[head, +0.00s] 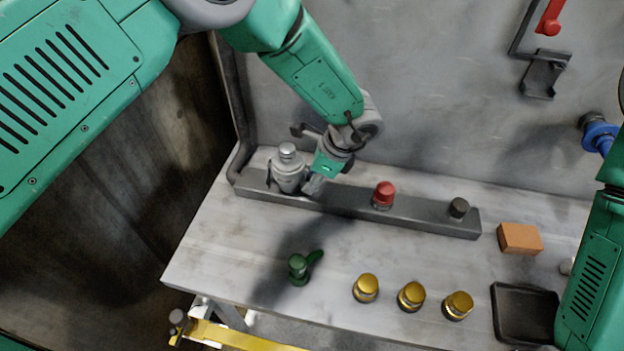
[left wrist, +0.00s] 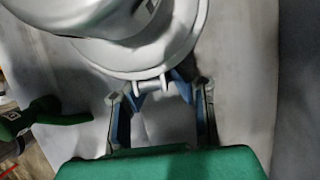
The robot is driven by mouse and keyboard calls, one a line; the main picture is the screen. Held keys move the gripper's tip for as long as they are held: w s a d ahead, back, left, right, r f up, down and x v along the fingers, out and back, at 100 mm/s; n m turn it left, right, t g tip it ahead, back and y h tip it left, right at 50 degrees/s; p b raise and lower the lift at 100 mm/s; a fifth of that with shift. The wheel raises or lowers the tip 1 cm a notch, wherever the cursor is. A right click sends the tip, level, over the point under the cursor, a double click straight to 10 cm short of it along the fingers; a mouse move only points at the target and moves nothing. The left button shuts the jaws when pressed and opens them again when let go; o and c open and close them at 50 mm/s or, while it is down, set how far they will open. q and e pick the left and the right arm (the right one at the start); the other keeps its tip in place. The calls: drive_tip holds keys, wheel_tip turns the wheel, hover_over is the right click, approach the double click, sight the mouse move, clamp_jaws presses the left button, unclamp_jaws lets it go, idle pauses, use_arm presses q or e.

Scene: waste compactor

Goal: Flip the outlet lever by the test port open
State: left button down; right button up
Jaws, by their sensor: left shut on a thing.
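A grey metal fitting with a domed cap (head: 287,170) stands upright at the left end of the dark rail. My left gripper (head: 314,184) is right beside it, on its right side. In the left wrist view the gripper's blue-tipped fingers (left wrist: 157,88) are closed in around a small grey tab (left wrist: 152,84) on the rim of the round grey fitting (left wrist: 135,55). A green fitting with a short side handle (head: 300,267) stands on the tabletop in front; it also shows in the left wrist view (left wrist: 35,118). I cannot tell which part is the outlet lever. My right gripper is out of view.
The dark rail (head: 410,213) carries a red knob (head: 384,194) and a black knob (head: 459,208). Several yellow knobs (head: 411,296) line the front. An orange block (head: 519,239) and black tray (head: 524,314) are at right. A red lever (head: 549,20) is on the wall.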

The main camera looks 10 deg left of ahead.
use_arm(q)
drive_tip(key=shift+w+r, duration=0.1)
drive_tip(key=h, duration=0.1)
drive_tip(key=d+h+p, duration=0.1)
drive_tip(key=h, duration=0.1)
drive_tip(key=shift+r, duration=0.3)
drive_tip(key=shift+w+d+r+h+p, duration=0.15)
drive_tip(key=shift+h+p, duration=0.15)
drive_tip(key=shift+h, duration=0.35)
drive_tip(key=shift+s+d+r+h+p, duration=0.15)
drive_tip(key=shift+h+p, duration=0.1)
drive_tip(key=shift+h, duration=0.35)
drive_tip(key=shift+w+d+r+h+p, duration=0.15)
drive_tip(key=shift+h+p, duration=0.15)
drive_tip(key=shift+h, duration=0.35)
drive_tip(key=c, duration=1.4)
unclamp_jaws()
drive_tip(key=shift+c, duration=0.2)
drive_tip(key=shift+f, duration=0.15)
